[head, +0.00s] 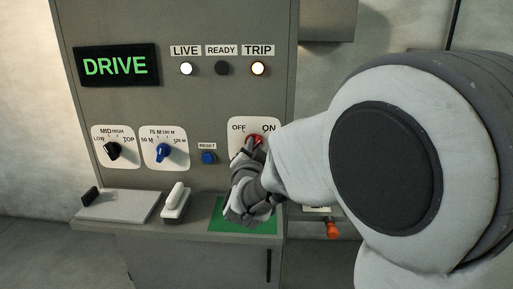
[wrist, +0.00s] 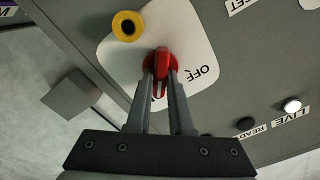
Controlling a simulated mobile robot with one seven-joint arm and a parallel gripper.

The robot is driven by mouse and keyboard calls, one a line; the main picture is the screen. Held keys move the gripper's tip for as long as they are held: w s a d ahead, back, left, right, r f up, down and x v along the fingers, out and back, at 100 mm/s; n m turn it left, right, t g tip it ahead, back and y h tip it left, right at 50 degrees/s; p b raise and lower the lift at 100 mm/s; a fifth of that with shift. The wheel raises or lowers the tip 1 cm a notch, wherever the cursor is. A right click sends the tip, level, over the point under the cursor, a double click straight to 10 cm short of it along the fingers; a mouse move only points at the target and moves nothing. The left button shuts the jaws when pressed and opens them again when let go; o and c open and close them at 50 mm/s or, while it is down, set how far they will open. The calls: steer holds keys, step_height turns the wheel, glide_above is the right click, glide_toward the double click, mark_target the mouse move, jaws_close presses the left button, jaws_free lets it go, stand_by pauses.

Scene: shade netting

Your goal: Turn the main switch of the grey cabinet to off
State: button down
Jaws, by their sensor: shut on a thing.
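The grey cabinet (head: 200,105) fills the middle of the head view. Its main switch is a red handle (wrist: 161,62) on a white plate (head: 262,124) marked OFF at left and ON at right. In the wrist view the handle points towards the ON mark, which the fingers partly cover; OFF (wrist: 208,73) is clear to its right. My gripper (wrist: 161,77) is shut on the red handle, one finger on each side. In the head view my gripper (head: 252,150) and arm hide much of the handle and the plate's lower part.
The LIVE lamp (head: 187,68) and TRIP lamp (head: 258,68) are lit; READY (head: 222,68) is dark. A black knob (head: 112,150), blue knob (head: 162,152) and blue reset button (head: 208,158) are left of the switch. A yellow ring (wrist: 127,25) is close to the handle.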

steer(key=n+p, duration=0.1)
steer(key=n, duration=0.4)
steer(key=n+p, duration=0.2)
steer(key=n, duration=0.4)
steer(key=n+p, duration=0.2)
steer(key=n, duration=0.3)
steer(key=shift+a, duration=0.35)
steer(key=shift+n, duration=0.4)
steer(key=c, duration=0.8)
jaws_free()
